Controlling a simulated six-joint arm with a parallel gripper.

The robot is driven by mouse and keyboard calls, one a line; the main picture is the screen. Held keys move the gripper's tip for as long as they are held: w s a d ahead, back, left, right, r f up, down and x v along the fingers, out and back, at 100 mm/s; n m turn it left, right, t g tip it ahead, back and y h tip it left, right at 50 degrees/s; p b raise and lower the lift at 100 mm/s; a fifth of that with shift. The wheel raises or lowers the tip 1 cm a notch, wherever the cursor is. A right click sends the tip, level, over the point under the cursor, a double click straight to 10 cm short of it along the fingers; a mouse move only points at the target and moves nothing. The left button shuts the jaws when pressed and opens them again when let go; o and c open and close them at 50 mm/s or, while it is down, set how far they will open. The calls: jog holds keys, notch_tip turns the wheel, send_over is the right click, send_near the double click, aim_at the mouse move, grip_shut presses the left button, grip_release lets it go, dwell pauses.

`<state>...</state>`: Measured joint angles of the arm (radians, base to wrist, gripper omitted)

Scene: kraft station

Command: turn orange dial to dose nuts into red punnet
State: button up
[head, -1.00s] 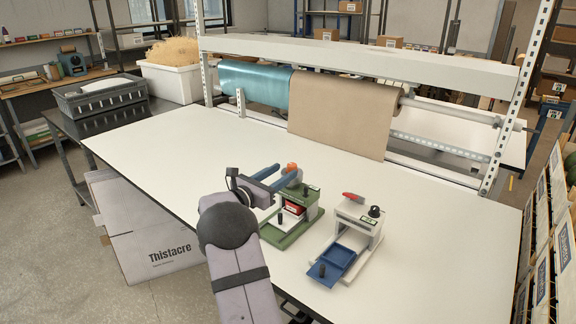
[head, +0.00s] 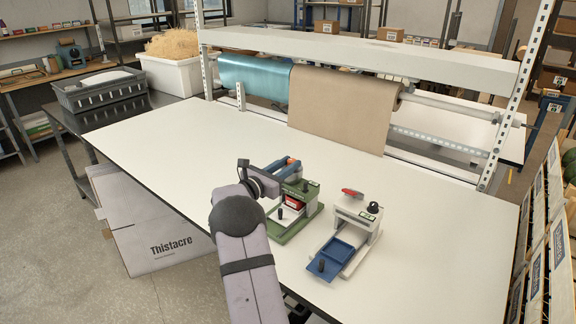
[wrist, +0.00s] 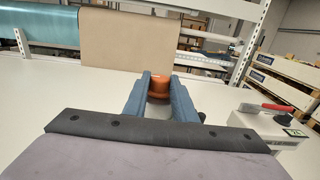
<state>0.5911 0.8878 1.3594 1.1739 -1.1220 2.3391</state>
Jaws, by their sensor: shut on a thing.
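The orange dial (wrist: 160,87) sits between my gripper's two blue fingers in the wrist view. My gripper (wrist: 160,88) is shut on the dial. In the head view my gripper (head: 290,164) is at the top of the green dispenser (head: 311,222), and its fingers mostly hide the dial. The red punnet (head: 293,203) sits inside the green dispenser, below the gripper. Any nuts in the punnet are too small to make out.
A white dispenser (head: 352,213) with a black dial, a red part on top and a blue tray (head: 337,256) stands to the right. A brown paper roll (head: 343,108) hangs behind. The left side of the white table (head: 170,140) is clear.

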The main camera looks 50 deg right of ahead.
jog(key=shift+w+f+m+g+b, duration=0.1)
jog(key=shift+m+g+b, duration=0.35)
jog(key=shift+b, duration=0.9)
jog(key=shift+w+f+m+g+b, duration=0.1)
jog(key=shift+m+g+b, duration=0.15)
jog(key=shift+g+b, duration=0.75)
jog(key=b, duration=0.1)
jog(key=m+g+b, duration=0.1)
jog(key=shift+w+r+b, duration=0.1)
jog(key=shift+r+b, duration=0.2)
jog(key=shift+m+g+y, duration=0.3)
jog(key=shift+g, duration=0.05)
jog(key=o, duration=1)
jog(key=shift+o, duration=0.2)
